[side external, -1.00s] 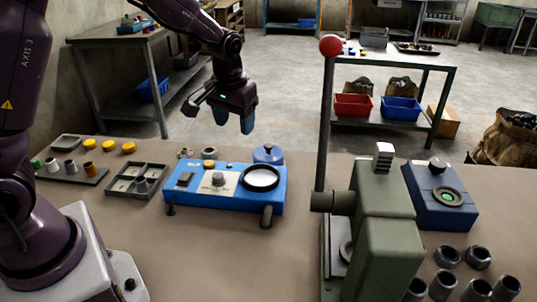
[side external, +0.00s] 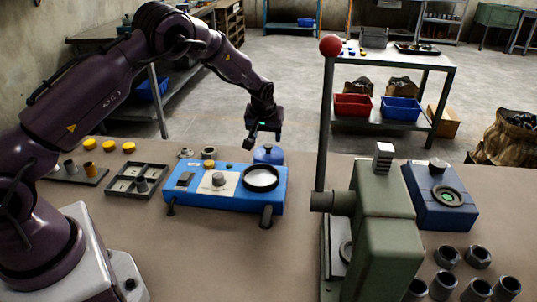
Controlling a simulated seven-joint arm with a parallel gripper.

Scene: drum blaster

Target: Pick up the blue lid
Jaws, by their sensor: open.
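The blue lid (side external: 268,155), round with a small knob on top, sits just behind the back right corner of the blue drum blaster box (side external: 225,201). My gripper (side external: 262,139) is open and points down right above the lid, close to its knob. The fingers look dark and small here. I cannot tell whether they touch the lid or stand around the knob. The box has a round dark-rimmed opening (side external: 261,178) with a pale inside at its right end.
A grey divided tray (side external: 136,184) and yellow caps (side external: 128,147) lie left of the box. A green press (side external: 380,225) with a tall red-knobbed lever (side external: 330,46) stands to the right. Another blue device (side external: 440,195) and several metal cylinders are farther right. The bench front is clear.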

